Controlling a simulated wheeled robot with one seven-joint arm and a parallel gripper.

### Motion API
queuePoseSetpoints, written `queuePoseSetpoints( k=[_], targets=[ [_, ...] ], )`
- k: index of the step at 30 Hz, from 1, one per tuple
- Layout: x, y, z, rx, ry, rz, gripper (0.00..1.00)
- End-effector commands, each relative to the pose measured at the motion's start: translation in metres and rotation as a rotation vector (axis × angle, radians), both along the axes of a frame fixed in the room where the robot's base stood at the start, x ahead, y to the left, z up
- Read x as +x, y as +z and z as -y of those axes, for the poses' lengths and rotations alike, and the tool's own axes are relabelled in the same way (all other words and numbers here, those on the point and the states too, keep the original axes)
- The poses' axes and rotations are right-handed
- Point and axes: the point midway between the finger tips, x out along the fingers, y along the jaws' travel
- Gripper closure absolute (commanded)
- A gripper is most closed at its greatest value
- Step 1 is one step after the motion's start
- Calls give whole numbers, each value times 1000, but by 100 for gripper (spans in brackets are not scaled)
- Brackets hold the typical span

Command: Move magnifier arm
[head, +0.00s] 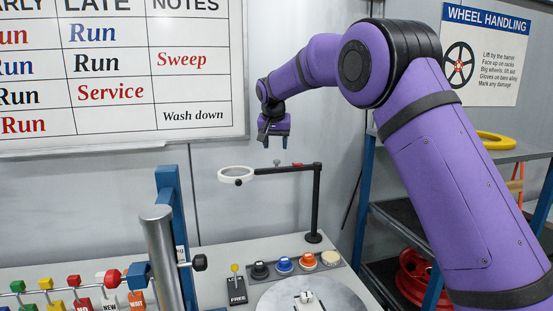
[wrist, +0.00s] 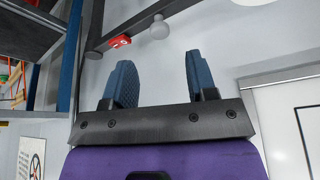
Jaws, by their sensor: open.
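The magnifier arm (head: 275,170) is a dark horizontal bar on a thin upright post (head: 317,205) at the back of the bench. A white ring lens (head: 236,174) is at its left end. A small red piece and a pale knob (head: 277,162) sit on the bar. In the wrist view the dark bar (wrist: 135,22), the red piece (wrist: 120,41) and the white knob (wrist: 159,28) show beyond the fingertips. My gripper (head: 276,143) is open and empty, pointing down just above the bar near the knob. Blue fingers (wrist: 158,70) stand apart, with nothing between them.
Colored buttons (head: 284,264) and a round grey plate (head: 312,297) lie below. A blue post (head: 172,215) and metal cylinder (head: 161,255) stand left. A shelf rack (head: 400,215) with a yellow ring (head: 494,140) and red wheel (head: 415,277) is right. A whiteboard (head: 120,70) hangs behind.

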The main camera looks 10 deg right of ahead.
Motion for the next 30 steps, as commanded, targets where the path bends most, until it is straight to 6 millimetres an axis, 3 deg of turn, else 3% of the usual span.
queuePoseSetpoints(
  k=[3, 10, 24, 30],
  targets=[
    [8, -21, 3, 0, 0, -2, 48],
    [19, -50, 6, -1, 1, -2, 48],
    [23, -60, 8, 0, 1, 0, 48],
    [23, -60, 8, 0, 1, 0, 94]
  ],
)
